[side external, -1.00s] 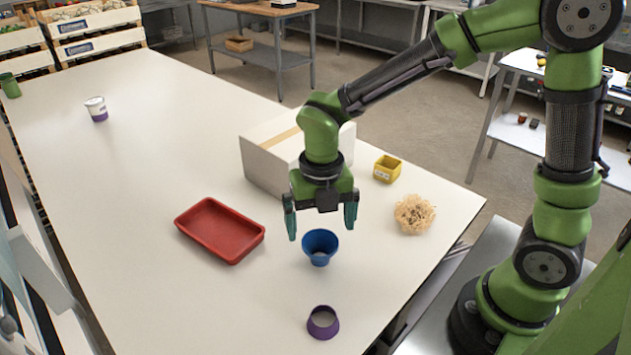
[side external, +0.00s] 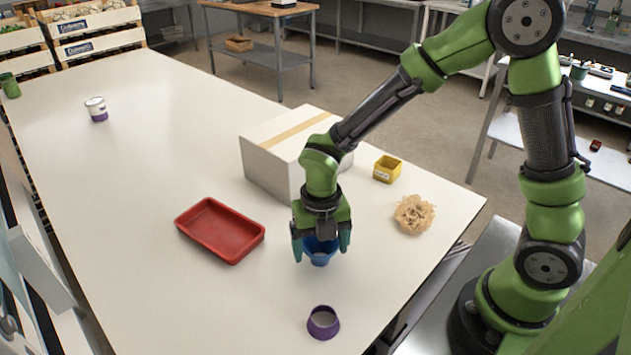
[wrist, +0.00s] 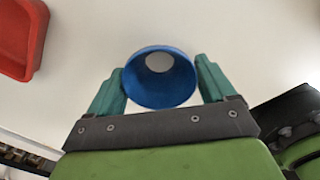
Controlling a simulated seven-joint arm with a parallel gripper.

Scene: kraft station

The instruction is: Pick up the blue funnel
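The blue funnel (side external: 321,253) stands on the white table, wide mouth up, in the side external view. In the wrist view the funnel (wrist: 160,80) lies between the two teal fingers, and its round opening shows. My gripper (side external: 322,250) is lowered around the funnel, with one finger on each side. In the wrist view my gripper (wrist: 161,88) is open, its fingers spread about as wide as the funnel's rim. The fingers are very close to the rim; I cannot tell whether they touch it. The gripper body hides part of the funnel's rim in the side external view.
A red tray (side external: 183,221) lies left of the funnel; it also shows in the wrist view (wrist: 36,40). A purple cup-like piece (side external: 323,323) stands in front. A cardboard box (side external: 270,166), yellow bin (side external: 387,169) and pale shredded heap (side external: 414,213) stand behind and right.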

